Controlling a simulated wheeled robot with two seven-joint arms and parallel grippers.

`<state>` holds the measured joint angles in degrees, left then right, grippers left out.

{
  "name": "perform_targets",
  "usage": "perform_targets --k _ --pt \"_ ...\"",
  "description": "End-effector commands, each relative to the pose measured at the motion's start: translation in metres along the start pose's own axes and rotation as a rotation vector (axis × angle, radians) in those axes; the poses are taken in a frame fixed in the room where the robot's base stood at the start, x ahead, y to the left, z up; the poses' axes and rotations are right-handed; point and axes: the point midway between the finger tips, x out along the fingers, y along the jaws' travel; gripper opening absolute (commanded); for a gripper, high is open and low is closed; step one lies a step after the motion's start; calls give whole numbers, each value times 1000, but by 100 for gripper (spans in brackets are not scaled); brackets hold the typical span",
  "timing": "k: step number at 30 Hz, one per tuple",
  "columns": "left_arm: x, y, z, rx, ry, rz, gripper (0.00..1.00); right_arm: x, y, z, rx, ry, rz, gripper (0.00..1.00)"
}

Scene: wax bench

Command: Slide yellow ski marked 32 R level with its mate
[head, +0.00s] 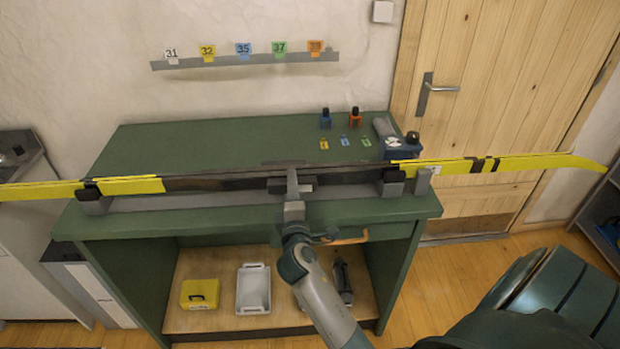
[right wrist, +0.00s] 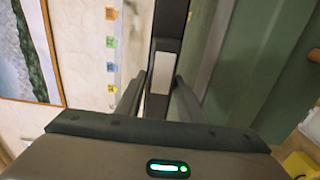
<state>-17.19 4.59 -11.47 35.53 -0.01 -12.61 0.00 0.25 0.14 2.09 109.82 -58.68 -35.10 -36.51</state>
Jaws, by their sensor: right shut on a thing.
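A long yellow ski (head: 500,164) with a dark middle lies along the front of the green bench (head: 220,135), across grey supports (head: 95,200) near both ends. It sticks out past the bench on both sides, its curved tip at the far right. Two skis cannot be clearly told apart, and I cannot read a 32 R mark. My right gripper (head: 291,183) is at the dark middle of the ski and shut on it. In the right wrist view the fingers (right wrist: 157,95) stand either side of the dark ski middle (right wrist: 168,35), which carries a pale plate. My left gripper is not in view.
Numbered coloured tags (head: 243,49) hang on a wall rail (head: 250,62). Small bottles (head: 355,117), loose tags and a blue tool (head: 403,147) lie at the bench's back right. A yellow box (head: 199,294) and white tray (head: 253,289) sit on the shelf below. A wooden door (head: 490,90) is at right.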

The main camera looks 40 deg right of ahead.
Motion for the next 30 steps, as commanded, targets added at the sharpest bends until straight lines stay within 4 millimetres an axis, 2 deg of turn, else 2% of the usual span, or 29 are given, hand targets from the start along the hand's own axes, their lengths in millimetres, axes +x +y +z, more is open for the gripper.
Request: perform_targets --k 18,30 --pt "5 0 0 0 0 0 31 0 0 -19 2 1 0 0" --pt "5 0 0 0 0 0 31 0 0 -20 1 1 0 0"
